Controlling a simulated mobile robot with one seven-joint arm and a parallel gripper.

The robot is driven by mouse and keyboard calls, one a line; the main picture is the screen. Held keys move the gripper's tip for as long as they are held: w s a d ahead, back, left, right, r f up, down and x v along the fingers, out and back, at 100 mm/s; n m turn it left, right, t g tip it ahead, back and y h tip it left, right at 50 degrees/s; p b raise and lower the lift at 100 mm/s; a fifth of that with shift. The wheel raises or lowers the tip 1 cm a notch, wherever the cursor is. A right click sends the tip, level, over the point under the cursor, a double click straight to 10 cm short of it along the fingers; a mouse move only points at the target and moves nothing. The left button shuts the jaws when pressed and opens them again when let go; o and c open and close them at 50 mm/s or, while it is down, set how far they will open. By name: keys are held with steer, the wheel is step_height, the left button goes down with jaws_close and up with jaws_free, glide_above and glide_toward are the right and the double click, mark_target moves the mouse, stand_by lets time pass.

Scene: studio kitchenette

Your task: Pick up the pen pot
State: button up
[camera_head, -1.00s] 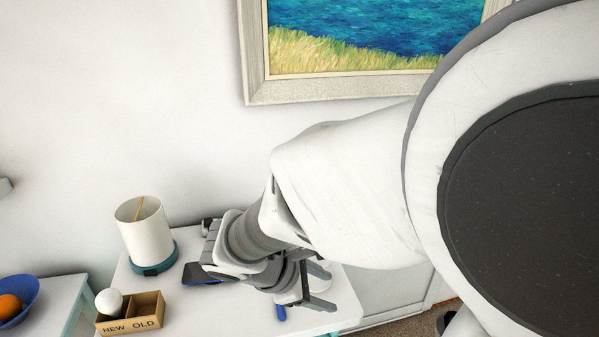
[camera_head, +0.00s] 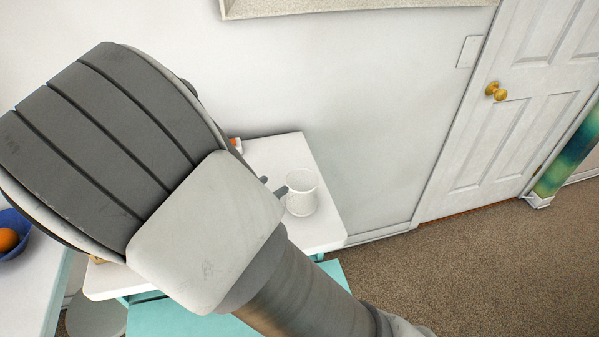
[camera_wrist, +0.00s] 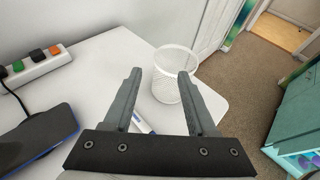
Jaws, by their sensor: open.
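The pen pot, a white mesh cup (camera_head: 301,194), stands upright near the right end of the white desk. It also shows in the wrist view (camera_wrist: 168,88), beyond my fingers, and no pens are visible in it. My gripper (camera_wrist: 160,74) is open and empty, with its fingers pointing toward the pot. The right finger overlaps the pot's right part in the wrist view. In the head view the fingertips (camera_head: 273,185) are just left of the pot; I cannot tell whether they touch it. My arm hides the rest of the gripper.
The white desk (camera_head: 318,232) has a pen (camera_wrist: 141,125) lying on it. A power strip (camera_wrist: 38,62) and a dark blue-edged object (camera_wrist: 40,138) lie at left in the wrist view. Teal furniture (camera_head: 190,318) stands in front. Carpet (camera_head: 450,270) is clear at right.

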mark_target(296, 173)
steer(key=x, duration=1)
steer(key=shift+a+f, duration=0.1)
steer(key=shift+s, duration=0.1)
jaws_close()
stand_by(1.1)
